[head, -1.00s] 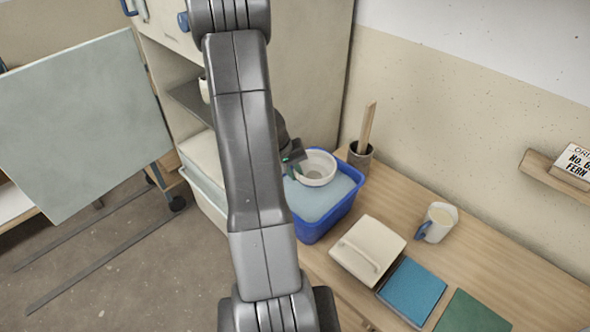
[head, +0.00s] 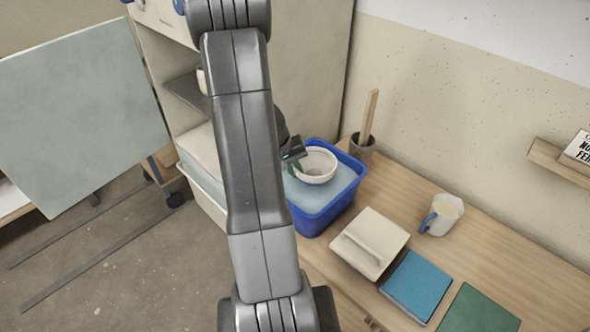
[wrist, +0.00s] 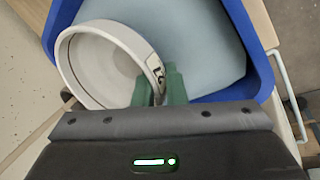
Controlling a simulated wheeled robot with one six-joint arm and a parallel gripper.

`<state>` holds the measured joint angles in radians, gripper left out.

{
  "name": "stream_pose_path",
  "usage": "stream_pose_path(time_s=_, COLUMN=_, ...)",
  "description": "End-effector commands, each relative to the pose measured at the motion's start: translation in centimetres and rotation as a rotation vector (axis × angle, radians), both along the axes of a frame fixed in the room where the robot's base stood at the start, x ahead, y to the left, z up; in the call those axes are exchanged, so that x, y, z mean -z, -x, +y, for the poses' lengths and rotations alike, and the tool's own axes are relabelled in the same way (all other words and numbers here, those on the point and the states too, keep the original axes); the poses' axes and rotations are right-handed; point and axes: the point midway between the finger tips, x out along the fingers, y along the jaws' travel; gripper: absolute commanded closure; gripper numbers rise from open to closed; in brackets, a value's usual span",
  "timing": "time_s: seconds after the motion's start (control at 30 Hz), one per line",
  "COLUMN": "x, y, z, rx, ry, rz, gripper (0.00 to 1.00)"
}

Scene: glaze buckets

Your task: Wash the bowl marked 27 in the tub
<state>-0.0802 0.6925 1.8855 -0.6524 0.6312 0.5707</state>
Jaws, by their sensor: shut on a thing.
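A white bowl (head: 316,164) is at the blue tub (head: 331,216), over its pale blue-grey contents. In the wrist view the bowl (wrist: 100,62) is tilted, with a dark mark on its rim side near the fingers that I cannot read as a number. My gripper (wrist: 160,84) is shut on the bowl's rim with green fingertips. In the head view my gripper (head: 296,163) is partly hidden by my arm. The tub's blue wall (wrist: 262,62) shows at the right. I cannot tell whether the bowl touches the tub's contents.
A white lidded box (head: 370,243), a blue square (head: 417,286) and a green square (head: 478,312) lie on the wooden table (head: 500,255). A mug (head: 441,215) stands behind them. A pot (head: 361,148) holding a wooden stick stands behind the tub. A wall shelf (head: 560,161) holds a sign.

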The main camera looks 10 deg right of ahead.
Motion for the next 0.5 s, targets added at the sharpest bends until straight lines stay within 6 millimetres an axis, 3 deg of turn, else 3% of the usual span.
stream_pose_path(time_s=0.5, x=0.88, y=-0.04, z=0.01, rx=0.000, ry=0.000, rz=-0.001, gripper=1.00)
